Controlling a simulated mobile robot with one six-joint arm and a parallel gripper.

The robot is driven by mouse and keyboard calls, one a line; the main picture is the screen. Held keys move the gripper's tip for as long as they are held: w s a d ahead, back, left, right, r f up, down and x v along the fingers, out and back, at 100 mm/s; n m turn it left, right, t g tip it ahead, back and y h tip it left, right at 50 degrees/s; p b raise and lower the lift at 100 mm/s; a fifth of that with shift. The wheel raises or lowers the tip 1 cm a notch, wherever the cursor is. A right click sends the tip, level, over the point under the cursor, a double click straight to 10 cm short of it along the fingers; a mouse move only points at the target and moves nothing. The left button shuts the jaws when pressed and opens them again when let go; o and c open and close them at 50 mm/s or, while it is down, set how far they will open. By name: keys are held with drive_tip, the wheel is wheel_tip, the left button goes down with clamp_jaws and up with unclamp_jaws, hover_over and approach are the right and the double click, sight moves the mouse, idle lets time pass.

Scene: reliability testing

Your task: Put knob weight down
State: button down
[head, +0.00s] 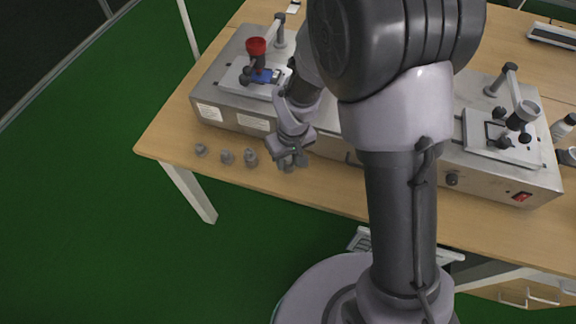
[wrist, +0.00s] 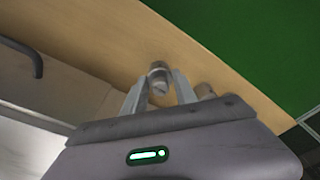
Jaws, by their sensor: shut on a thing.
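My gripper (head: 291,160) is over the front strip of the wooden table, just right of a row of small grey knob weights. In the wrist view, my gripper (wrist: 158,88) is shut on a grey metal knob weight (wrist: 158,76), which sits between its two fingertips. Whether the held weight touches the table cannot be told. Three other knob weights stand on the table to the left in the head view: a left one (head: 200,150), a middle one (head: 226,157) and a right one (head: 250,157). One brownish-grey weight (wrist: 205,91) shows beside the right finger in the wrist view.
A metal testing machine (head: 225,113) with a red cup (head: 256,46) stands behind my gripper. Another machine (head: 480,180) stands at the right. The wooden table's (head: 165,137) front edge is close, with green floor (head: 90,210) beyond. My arm hides the middle.

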drive_tip(key=shift+s+f+b, duration=0.1)
drive_tip(key=shift+f+b, duration=0.35)
drive_tip(key=shift+f, duration=1.1)
drive_tip(key=c, duration=1)
unclamp_jaws()
drive_tip(key=shift+o, duration=0.2)
wheel_tip(320, 180, up, 13)
drive_tip(key=s+p, duration=0.1)
drive_tip(key=p, duration=0.5)
wheel_tip(320, 180, up, 13)
drive_tip(key=m+t, duration=0.2)
drive_tip(key=m, duration=0.3)
hover_over(288, 163)
drive_tip(key=s+d, duration=0.6)
drive_tip(key=s+d+r+m+t+y, duration=0.1)
drive_tip(key=s+r+m, duration=0.3)
drive_tip(key=s, duration=0.6)
wheel_tip(288, 163, up, 2)
drive_tip(key=shift+s+d+r+t, duration=0.15)
drive_tip(key=shift+s+d+t, duration=0.1)
drive_tip(key=shift+d+t, duration=0.5)
